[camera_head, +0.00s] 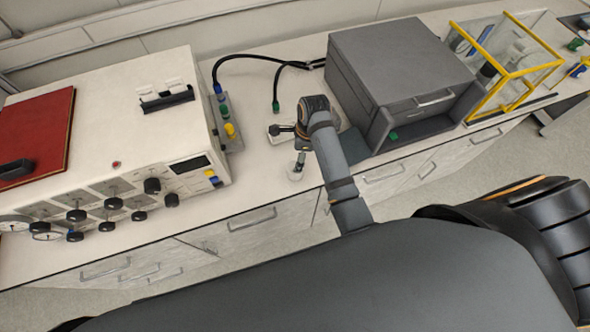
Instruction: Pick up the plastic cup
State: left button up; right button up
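A small whitish, cup-like thing (294,174) stands on the pale worktop near its front edge, left of my arm; it is too small and too covered to be sure it is the plastic cup. One arm, which looks like my right, reaches up over the worktop, its dark orange-marked wrist bent towards the left. What seems to be its gripper (300,160) is a small grey shape right at the top of the cup-like thing. I cannot tell whether its fingers are apart, closed or touching it. My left gripper is not in view.
A large cream instrument box (120,120) with black knobs stands left, a red panel (36,135) on top. A grey cabinet (395,60) stands right of the arm. A yellow-framed clear box (512,72) is further right. Black hoses (250,56) run behind. Free worktop (255,175) is narrow.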

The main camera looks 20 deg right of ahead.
jog(key=f, duration=0.1)
jog(key=f+p, duration=0.1)
jog(key=f, duration=0.1)
jog(key=a+f+p, duration=0.1)
jog(key=f, duration=0.1)
jog(key=shift+s+f, duration=0.15)
jog(key=shift+s, duration=0.1)
jog(key=shift+w+a+f, duration=0.1)
jog(key=shift+f, duration=0.35)
jog(key=c, duration=1.1)
